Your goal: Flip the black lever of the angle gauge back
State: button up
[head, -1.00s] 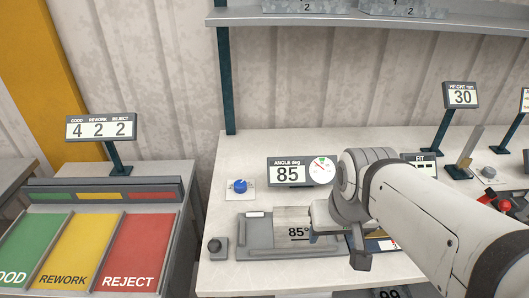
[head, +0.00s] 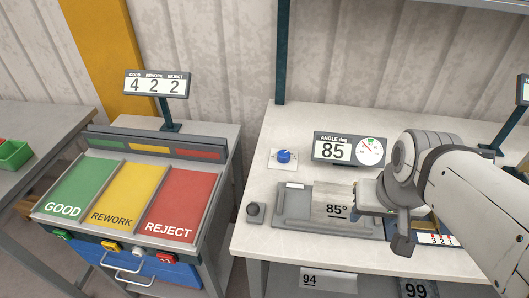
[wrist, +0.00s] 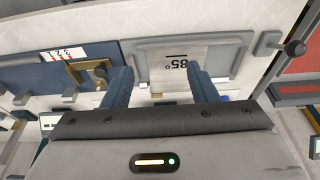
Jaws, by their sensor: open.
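The angle gauge is a grey fixture (head: 290,216) on the pale bench, with a metal bent part (head: 331,207) marked 85° on it. The black lever (head: 254,210) stands at the gauge's left end; in the wrist view its black knob (wrist: 295,48) is at the upper right. The angle display (head: 335,150) behind reads 85, with a round dial beside it. My gripper (wrist: 160,86) is open, its two blue fingers apart with nothing between them. It is over the gauge's right part, away from the lever. In the head view my arm hides the fingertips.
A blue knob (head: 285,157) stands behind the gauge. A blue plate with numbers (wrist: 35,74) and a brass piece (wrist: 90,70) lie beside the gauge. Left of the bench is a sorting stand with green, yellow and red (head: 180,206) trays, across a gap.

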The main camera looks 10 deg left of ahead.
aim_at(253, 209)
jog(key=u, duration=0.1)
jog(key=k, duration=0.5)
jog(key=z, duration=1.4)
jog(key=k, duration=1.15)
jog(key=u, duration=1.75)
jog(key=i, duration=1.05)
jog(key=u, duration=0.05)
